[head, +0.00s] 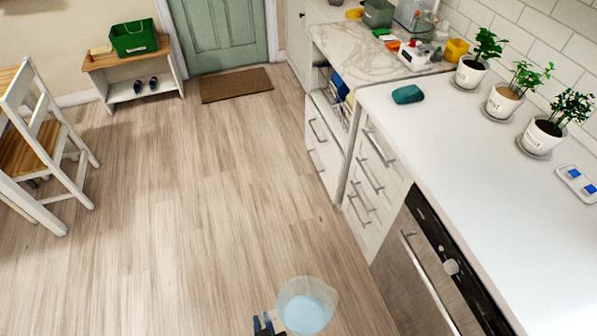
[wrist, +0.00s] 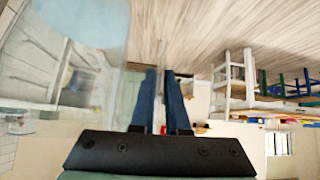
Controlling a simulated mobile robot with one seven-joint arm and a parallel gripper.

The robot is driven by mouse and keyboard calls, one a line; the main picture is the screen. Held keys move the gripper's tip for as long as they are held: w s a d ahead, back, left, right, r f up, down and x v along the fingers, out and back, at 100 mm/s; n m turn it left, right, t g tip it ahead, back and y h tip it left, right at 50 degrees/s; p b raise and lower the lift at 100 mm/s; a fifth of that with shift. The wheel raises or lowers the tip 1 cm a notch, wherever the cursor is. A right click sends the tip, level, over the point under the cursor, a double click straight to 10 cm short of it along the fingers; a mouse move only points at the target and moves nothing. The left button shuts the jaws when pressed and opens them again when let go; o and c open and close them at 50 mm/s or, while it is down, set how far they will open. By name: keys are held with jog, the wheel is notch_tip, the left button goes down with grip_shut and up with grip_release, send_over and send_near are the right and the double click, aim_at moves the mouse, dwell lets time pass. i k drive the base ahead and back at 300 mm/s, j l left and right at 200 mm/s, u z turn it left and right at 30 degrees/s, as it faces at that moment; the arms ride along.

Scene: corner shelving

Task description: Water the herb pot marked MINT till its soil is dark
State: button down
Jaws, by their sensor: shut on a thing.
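My gripper (head: 266,324) is at the bottom of the head view, shut on a clear jug (head: 289,290) with pale blue water (head: 305,313) in it. The jug is held over the floor, left of the counter. In the wrist view, the blue fingers of my gripper (wrist: 166,100) show beside the blurred, see-through jug (wrist: 75,60). Three white herb pots stand on saucers along the wall. The middle pot (head: 499,107) has small lettering that seems to read MINT; its soil (head: 508,92) looks light brown. My gripper is well away from it.
The near pot (head: 540,141) and far pot (head: 467,78) have dark soil. A teal sponge (head: 407,94) lies on the white counter (head: 455,140), otherwise clear in front of the pots. A blue-and-white item (head: 577,184) lies at right. A chair (head: 45,130) stands left; the floor between is open.

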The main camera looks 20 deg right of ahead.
aim_at(505, 99)
jog(key=i+j+z, duration=0.1)
jog(key=i+z, duration=0.25)
jog(key=i+j+z, duration=0.3)
jog(key=i, duration=0.15)
jog(key=i+j+z, duration=0.2)
jog(key=z, duration=0.25)
jog(key=i+j+z, duration=0.3)
jog(key=z, duration=0.2)
jog(key=i+j+z, duration=0.25)
jog(key=j+z, duration=0.2)
jog(key=i+j+z, duration=0.15)
jog(key=j+z, duration=0.3)
